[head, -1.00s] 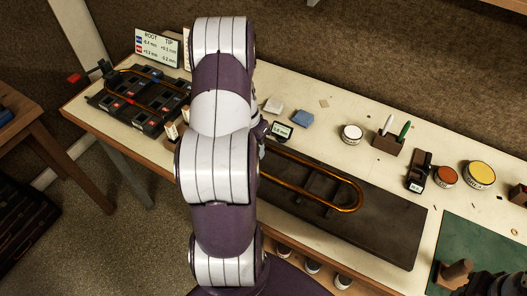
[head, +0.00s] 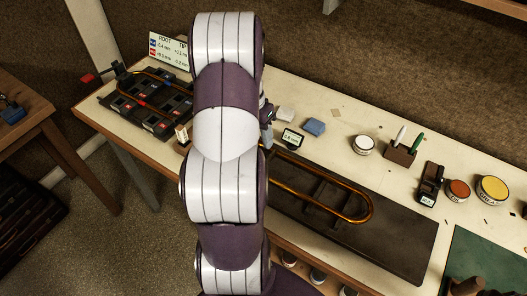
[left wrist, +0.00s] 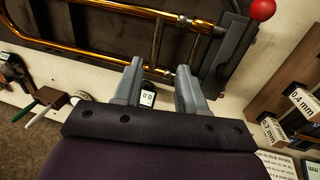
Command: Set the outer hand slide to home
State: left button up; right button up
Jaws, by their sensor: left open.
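A brass U-shaped slide (head: 350,214) lies on a long dark board (head: 390,240) in the head view, its left part hidden by my arm. Two brass tubes (left wrist: 105,42) cross the top of the left wrist view, with a thin cross bar between them. My left gripper (left wrist: 160,68) is open, its two grey fingers pointing toward the nearer tube. I cannot tell whether they touch it. A small gauge display (left wrist: 148,97) shows between the fingers. In the head view my left gripper (head: 268,118) is mostly hidden behind my arm. My right gripper is not in view.
A dark fixture (head: 125,110) with red and blue tags holds another brass tube run at the left. A red ball (left wrist: 262,8) shows at the wrist view's upper right.

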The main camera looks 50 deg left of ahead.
pick_arm(q)
jog(key=r+p, duration=0.1)
jog(key=r, duration=0.1)
jog(key=a+r+p, duration=0.1)
jog(key=r, duration=0.2)
jog(key=shift+s+a+r, duration=0.1)
jog(key=shift+s+r, duration=0.05)
jog(key=shift+r, duration=0.2)
jog(key=s+d+f+m+y, duration=0.1)
jog(key=s+d+m+y, duration=0.1)
jog(key=d, duration=2.3)
jog(key=shift+s+d+m+t, duration=0.2)
jog(key=shift+s+m+t, duration=0.25)
jog(key=shift+s, duration=0.35)
